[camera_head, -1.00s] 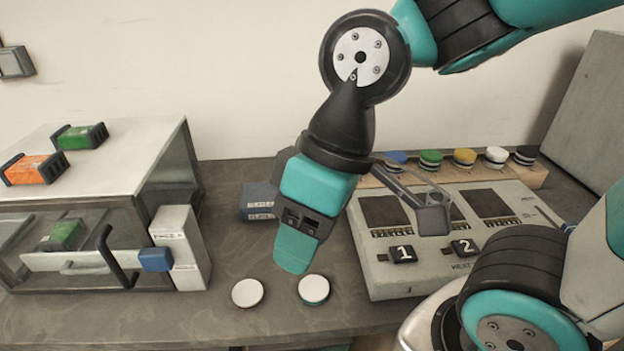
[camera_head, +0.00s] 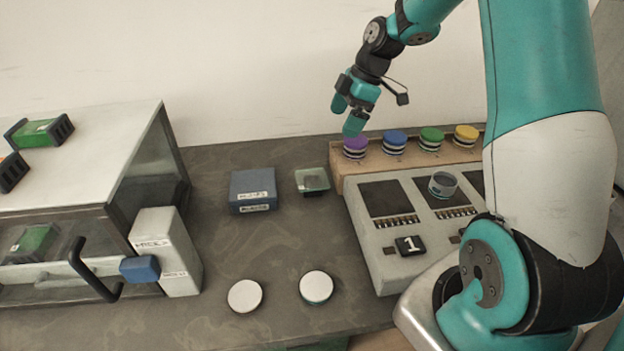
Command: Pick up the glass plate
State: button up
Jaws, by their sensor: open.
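A small square pane with a pale greenish edge, which looks like the glass plate (camera_head: 313,180), lies on the dark worktop right of a blue box. Something dark shows through or under it. My gripper (camera_head: 347,113) is up and behind the plate, slightly to its right, near the wall. It is open with nothing visible between its two teal fingers. The fingertips are close to the purple-topped jar on the rack and well apart from the plate. I cannot tell whether a finger touches the jar.
A wooden rack (camera_head: 340,163) of coloured jars stands behind the grey panel (camera_head: 372,232). A small glass dish (camera_head: 442,185) sits on the panel. The blue box (camera_head: 253,190) is left of the plate. Two white discs (camera_head: 245,296) lie in front; the worktop between is clear.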

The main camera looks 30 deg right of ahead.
jog(key=p, duration=0.2)
send_near(312, 178)
jog(key=x, duration=0.3)
jog(key=shift+d+f, duration=0.1)
jog(key=shift+d, duration=0.15)
jog(key=shift+a+p+x, duration=0.1)
jog(key=shift+p+x, duration=0.25)
jog(key=shift+x, duration=0.95)
jog(key=shift+a+p+x, duration=0.15)
jog(key=shift+p+x, duration=0.2)
jog(key=shift+x, duration=0.9)
jog(key=c, duration=0.7)
jog(key=shift+c, duration=0.5)
